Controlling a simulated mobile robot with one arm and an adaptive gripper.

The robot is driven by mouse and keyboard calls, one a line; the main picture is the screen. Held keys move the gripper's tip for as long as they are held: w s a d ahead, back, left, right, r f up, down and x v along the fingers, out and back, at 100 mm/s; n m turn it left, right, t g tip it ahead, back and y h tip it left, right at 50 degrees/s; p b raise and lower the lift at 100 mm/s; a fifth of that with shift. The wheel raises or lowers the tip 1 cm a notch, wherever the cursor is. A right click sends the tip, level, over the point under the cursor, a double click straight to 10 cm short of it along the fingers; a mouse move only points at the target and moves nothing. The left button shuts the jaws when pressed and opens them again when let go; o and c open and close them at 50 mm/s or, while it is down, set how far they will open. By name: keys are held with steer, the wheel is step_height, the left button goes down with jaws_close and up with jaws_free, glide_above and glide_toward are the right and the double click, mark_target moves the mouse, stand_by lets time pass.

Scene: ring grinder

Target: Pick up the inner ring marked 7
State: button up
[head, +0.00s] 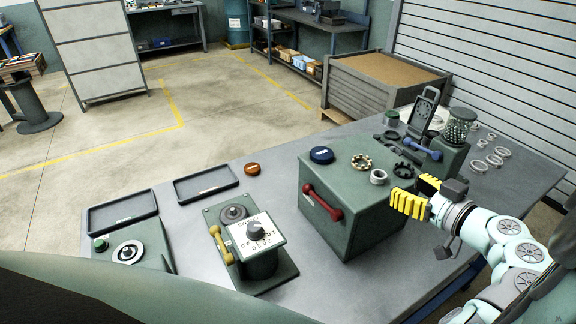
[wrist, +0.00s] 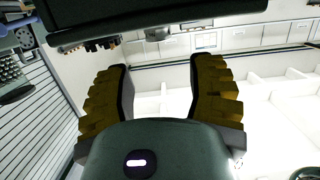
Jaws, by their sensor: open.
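Several pale metal rings (head: 479,165) lie on the right part of the table. Another metal ring (head: 378,176) sits on top of the large green box. No number can be read on any ring, so I cannot tell which one is marked 7. My gripper (head: 414,194), with yellow fingers, is raised at the right of the green box, between it and the loose rings in the picture. In the wrist view my gripper (wrist: 160,78) has its fingers wide apart, with nothing between them.
The green box (head: 345,215) with a red handle also carries a blue round piece (head: 321,154) and toothed rings. A glass jar of balls (head: 459,125) stands behind. A machine with a dial (head: 254,236) and empty dark trays (head: 206,183) are at the left.

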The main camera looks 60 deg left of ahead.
mark_target(375, 172)
steer(key=p+x, duration=0.1)
steer(key=x, duration=0.2)
steer(key=shift+a+p, duration=0.4)
steer(key=shift+f+p+x, duration=0.15)
steer(key=shift+p+x, duration=0.45)
steer(key=shift+x, duration=0.45)
steer(key=shift+f+p+x, duration=0.1)
steer(key=shift+p+x, duration=0.5)
steer(key=shift+x, duration=0.45)
steer(key=shift+d, duration=0.1)
jaws_close()
